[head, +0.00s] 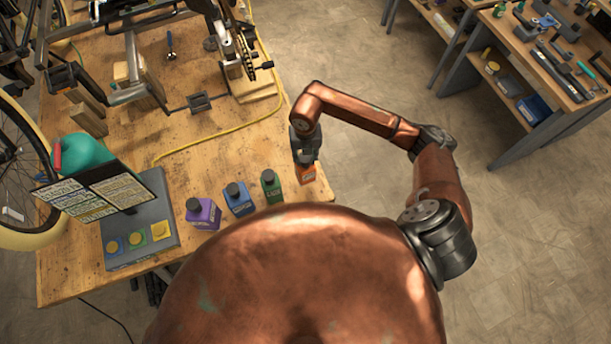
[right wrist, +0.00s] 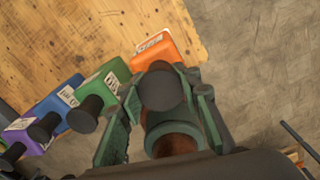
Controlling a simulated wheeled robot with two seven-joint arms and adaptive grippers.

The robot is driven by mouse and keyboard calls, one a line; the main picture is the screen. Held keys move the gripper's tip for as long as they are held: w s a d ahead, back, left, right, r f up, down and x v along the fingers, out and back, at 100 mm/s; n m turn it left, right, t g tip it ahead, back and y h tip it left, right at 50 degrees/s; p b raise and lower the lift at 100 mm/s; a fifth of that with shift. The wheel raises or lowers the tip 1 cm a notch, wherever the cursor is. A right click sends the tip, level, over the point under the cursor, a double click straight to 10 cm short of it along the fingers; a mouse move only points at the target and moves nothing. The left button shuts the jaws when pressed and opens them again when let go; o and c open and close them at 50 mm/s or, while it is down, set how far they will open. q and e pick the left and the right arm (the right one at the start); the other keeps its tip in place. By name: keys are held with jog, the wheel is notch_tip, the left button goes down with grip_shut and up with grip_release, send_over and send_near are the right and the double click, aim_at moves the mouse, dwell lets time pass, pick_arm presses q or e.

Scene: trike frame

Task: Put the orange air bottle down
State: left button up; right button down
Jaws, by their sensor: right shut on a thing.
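The orange air bottle (head: 306,174) is at the right end of the row of bottles, near the wooden table's right edge. My right gripper (head: 304,158) comes down on it from above and is shut on its top. In the right wrist view the orange bottle (right wrist: 160,50) shows its dark cap between the fingers (right wrist: 163,105). The bottle looks upright, at or just above the table top; I cannot tell if its base touches the wood. My left gripper is not in view.
Green (head: 271,185), blue (head: 238,198) and purple (head: 203,213) bottles stand in a row to the left. A grey tray (head: 160,253) with coloured pads and a label board (head: 98,193) stand further left. The trike frame (head: 140,60) and a yellow cable (head: 215,137) lie behind.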

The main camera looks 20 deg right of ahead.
aim_at(305, 168)
notch_tip(305, 168, down, 8)
jog(key=shift+r+p, duration=0.25)
jog(key=shift+p, duration=0.4)
jog(key=shift+f, duration=0.25)
jog(key=shift+f, duration=0.2)
jog(key=c, duration=1.4)
grip_release()
jog(key=shift+r, duration=0.15)
